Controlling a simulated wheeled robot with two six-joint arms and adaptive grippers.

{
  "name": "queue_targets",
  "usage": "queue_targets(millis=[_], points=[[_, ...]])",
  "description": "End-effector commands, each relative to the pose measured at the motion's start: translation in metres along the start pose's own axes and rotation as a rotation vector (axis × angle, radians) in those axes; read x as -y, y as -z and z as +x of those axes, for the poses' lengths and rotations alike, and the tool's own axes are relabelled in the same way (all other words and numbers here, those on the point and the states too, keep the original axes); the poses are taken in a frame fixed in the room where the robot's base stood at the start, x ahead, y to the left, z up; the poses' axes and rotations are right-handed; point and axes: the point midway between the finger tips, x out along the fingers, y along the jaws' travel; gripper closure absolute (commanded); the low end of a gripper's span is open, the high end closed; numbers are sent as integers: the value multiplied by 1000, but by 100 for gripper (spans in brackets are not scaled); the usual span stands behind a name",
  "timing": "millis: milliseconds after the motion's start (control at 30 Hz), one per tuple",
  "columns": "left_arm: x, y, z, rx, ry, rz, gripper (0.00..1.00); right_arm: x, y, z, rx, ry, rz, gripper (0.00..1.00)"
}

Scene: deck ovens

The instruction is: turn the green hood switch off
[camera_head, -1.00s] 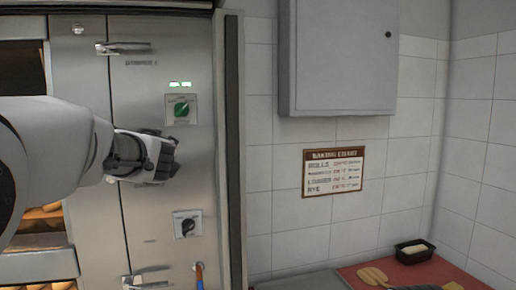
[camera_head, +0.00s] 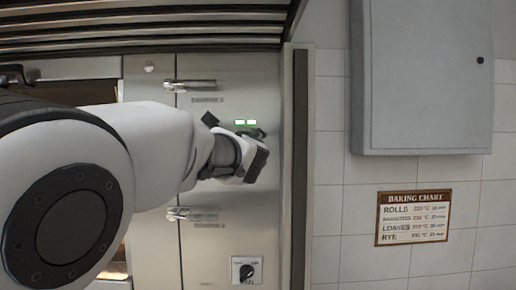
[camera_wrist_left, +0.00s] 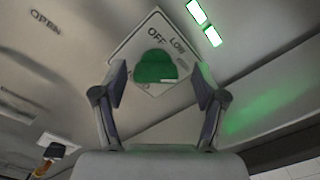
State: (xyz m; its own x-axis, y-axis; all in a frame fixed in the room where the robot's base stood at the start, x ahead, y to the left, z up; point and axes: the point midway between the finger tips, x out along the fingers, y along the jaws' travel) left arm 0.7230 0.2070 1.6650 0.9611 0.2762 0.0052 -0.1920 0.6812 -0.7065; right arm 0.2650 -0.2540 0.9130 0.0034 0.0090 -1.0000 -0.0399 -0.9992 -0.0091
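The green hood switch is a round green knob (camera_wrist_left: 157,66) on a pale square plate (camera_wrist_left: 128,48) marked OFF and LOW in the left wrist view. Which mark it points to cannot be told. My left gripper (camera_wrist_left: 160,84) is open, with one finger to each side of the knob; contact cannot be told. In the head view the left gripper (camera_head: 258,162) is in front of the panel just below the lamps and hides most of the switch. My right gripper is not in view.
A second, dark knob (camera_head: 246,270) is lower on the steel panel (camera_head: 262,215). Door handles (camera_head: 190,86) stick out to the left. A slatted hood edge (camera_head: 150,30) is above. A grey wall cabinet (camera_head: 425,80) and a baking chart (camera_head: 413,217) are to the right.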

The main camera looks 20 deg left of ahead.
Motion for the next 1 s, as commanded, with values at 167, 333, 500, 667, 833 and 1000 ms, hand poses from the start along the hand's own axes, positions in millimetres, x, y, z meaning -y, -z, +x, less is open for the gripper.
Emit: queue_targets(millis=[167,333,500,667,833,1000], points=[[-1,0,0,0,-1,0,87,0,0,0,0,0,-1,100],[-1,1,0,-2,-1,0,87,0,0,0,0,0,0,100],[-1,2,1,-2,-1,-12,87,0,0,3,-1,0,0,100],[-3,3,1,-3,-1,-56,87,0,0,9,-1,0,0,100],[-4,5,1,-3,0,-149,87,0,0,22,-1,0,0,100],[-4,5,1,-3,1,-285,87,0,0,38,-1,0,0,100]])
